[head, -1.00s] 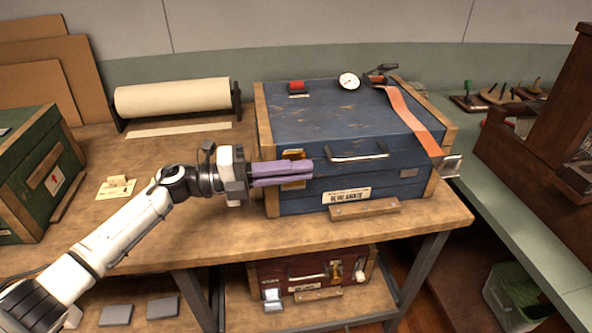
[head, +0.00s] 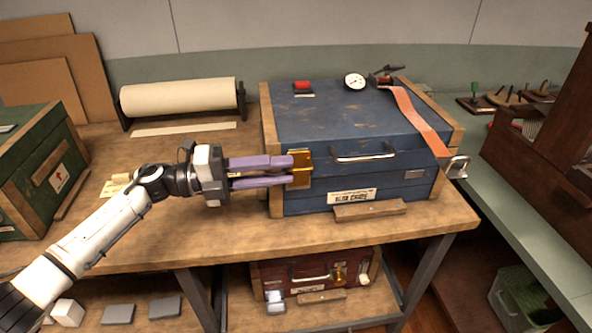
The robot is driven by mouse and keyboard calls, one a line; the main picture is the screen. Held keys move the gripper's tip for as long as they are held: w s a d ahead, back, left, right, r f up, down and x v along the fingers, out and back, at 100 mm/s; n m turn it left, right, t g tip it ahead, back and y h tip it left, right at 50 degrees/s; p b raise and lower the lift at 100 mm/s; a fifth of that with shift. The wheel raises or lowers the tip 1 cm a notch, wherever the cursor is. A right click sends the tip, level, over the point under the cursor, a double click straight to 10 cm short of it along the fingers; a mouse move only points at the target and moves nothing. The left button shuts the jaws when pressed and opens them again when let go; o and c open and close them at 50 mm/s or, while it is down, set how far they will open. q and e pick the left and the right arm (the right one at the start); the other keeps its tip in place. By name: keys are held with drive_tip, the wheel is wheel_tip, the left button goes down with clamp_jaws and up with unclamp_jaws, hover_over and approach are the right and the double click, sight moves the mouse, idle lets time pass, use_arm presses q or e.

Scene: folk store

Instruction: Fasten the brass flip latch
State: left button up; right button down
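The brass flip latch (head: 301,168) is on the left part of the front face of a blue case (head: 350,118), whose lid is down. The latch lies at the seam between lid and body; I cannot tell whether it is fastened. My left gripper (head: 291,170) comes in from the left with two purple fingers, one above the other with a gap between them. Their tips are at the left edge of the latch and hide a little of it. I cannot tell whether they touch it. My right gripper is not in view.
The case stands on a wooden table (head: 180,240) near its front edge. An orange strap (head: 418,120) runs over its right side to a metal buckle (head: 457,167). A paper roll (head: 178,98) is behind left, and a green crate (head: 40,170) is at far left.

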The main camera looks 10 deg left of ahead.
use_arm(q)
drive_tip(key=v, duration=0.5)
drive_tip(key=shift+s+a+b, duration=0.1)
drive_tip(key=shift+a+b, duration=0.15)
drive_tip(key=shift+b, duration=0.15)
